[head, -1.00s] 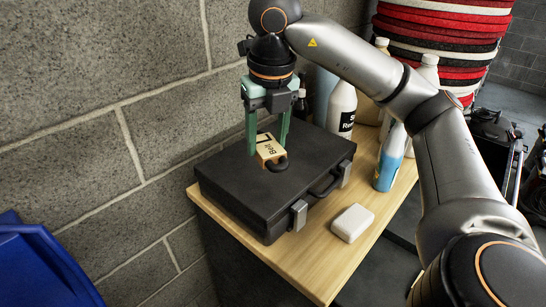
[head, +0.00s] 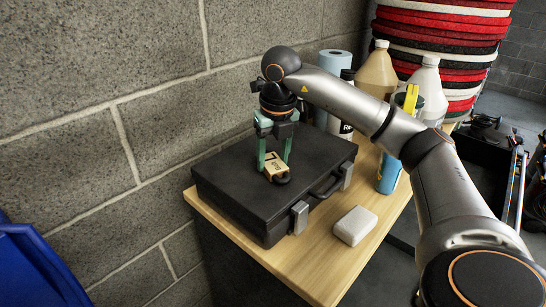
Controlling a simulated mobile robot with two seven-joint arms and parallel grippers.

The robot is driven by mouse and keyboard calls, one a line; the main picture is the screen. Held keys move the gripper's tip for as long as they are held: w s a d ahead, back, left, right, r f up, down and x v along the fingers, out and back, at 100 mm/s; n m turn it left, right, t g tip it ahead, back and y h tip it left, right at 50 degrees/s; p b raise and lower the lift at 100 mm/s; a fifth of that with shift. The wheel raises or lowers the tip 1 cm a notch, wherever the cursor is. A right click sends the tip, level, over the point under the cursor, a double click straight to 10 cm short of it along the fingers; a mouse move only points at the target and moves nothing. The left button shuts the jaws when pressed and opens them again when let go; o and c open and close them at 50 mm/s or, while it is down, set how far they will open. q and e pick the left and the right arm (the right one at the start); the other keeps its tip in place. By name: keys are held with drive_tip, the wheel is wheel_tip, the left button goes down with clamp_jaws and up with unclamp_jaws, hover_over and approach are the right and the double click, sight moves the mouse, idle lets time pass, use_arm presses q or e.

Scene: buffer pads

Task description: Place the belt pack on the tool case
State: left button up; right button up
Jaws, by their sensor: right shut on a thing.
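The belt pack (head: 275,167) is a small tan box with black lettering and a dark loop at its front end. It sits at the top face of the tool case (head: 227,190), a black case lying flat on a wooden-topped cabinet. My right gripper (head: 273,165) points down over the case with its green fingers on either side of the belt pack, shut on it. The pack looks to be touching the lid or very close to it; I cannot tell which. My left gripper is not in view.
A white block (head: 354,226) lies on the wooden top (head: 310,272) in front of the case. A blue spray bottle (head: 389,172), pale jugs (head: 377,70) and a blue roll (head: 334,65) stand behind. A block wall runs along the left. A blue bin (head: 35,268) is at lower left.

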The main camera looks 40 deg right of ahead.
sight(274, 164)
drive_tip(key=shift+f, duration=0.2)
drive_tip(key=o, duration=1.3)
drive_tip(key=shift+o, duration=0.2)
drive_tip(key=shift+r, duration=0.1)
drive_tip(key=r, duration=0.4)
drive_tip(key=r+p, duration=0.1)
drive_tip(key=r, duration=0.1)
drive_tip(key=shift+s+a, duration=0.15)
drive_tip(key=shift+s, duration=0.2)
wheel_tip(274, 164, up, 6)
drive_tip(key=s+p, duration=0.1)
drive_tip(key=p, duration=0.2)
drive_tip(key=shift+a, duration=0.15)
